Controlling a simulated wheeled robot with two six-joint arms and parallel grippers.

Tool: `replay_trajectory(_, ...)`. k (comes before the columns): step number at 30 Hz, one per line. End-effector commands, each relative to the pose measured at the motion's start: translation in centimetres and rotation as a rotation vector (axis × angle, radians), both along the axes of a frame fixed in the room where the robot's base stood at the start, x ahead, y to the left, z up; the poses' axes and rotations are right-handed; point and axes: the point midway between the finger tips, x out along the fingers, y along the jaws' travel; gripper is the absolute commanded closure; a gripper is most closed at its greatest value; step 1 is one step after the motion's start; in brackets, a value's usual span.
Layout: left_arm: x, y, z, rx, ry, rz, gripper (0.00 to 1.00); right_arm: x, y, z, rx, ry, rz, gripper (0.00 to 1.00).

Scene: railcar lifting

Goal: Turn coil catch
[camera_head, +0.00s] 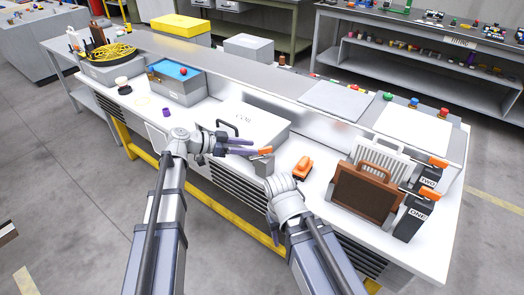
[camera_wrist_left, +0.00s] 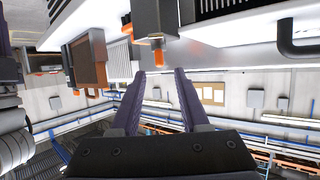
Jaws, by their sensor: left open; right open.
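The white coil box (camera_head: 240,117), marked COIL and with a black handle, stands on the workbench. At its near right corner is the catch, an orange lever (camera_head: 265,150) on a grey block (camera_head: 264,165). My left gripper (camera_head: 255,148) is open, its purple fingers reaching right towards the lever. In the left wrist view the fingers (camera_wrist_left: 158,72) are apart, with the orange lever (camera_wrist_left: 158,54) just beyond their tips, lined up with the gap; I cannot tell if they touch. My right gripper (camera_head: 281,180) is low beside the catch; its fingers are mostly hidden by its wrist.
An orange piece (camera_head: 303,166) on a dark base lies right of the catch. A brown panel (camera_head: 365,193), a white rack (camera_head: 381,157) and black blocks marked ONE (camera_head: 411,216) and TWO (camera_head: 428,180) stand farther right.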

Motion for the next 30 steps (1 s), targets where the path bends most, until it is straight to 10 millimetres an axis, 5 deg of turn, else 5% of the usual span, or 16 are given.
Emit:
replay_trajectory(9, 1.4, -3.9, -2.0, 0.001, 0.001, -0.001, 0.55, 0.0, 0.0, -1.9, 0.0, 0.0, 0.0, 0.5)
replay_trajectory(22, 1.7, -4.8, -2.1, 0.001, 0.001, 0.0, 0.55, 0.0, 0.0, -2.1, 0.0, 0.0, 0.0, 0.5)
replay_trajectory(30, 1.7, -4.8, -2.1, 0.001, 0.001, 0.0, 0.83, 0.0, 0.0, -2.1, 0.0, 0.0, 0.0, 0.5)
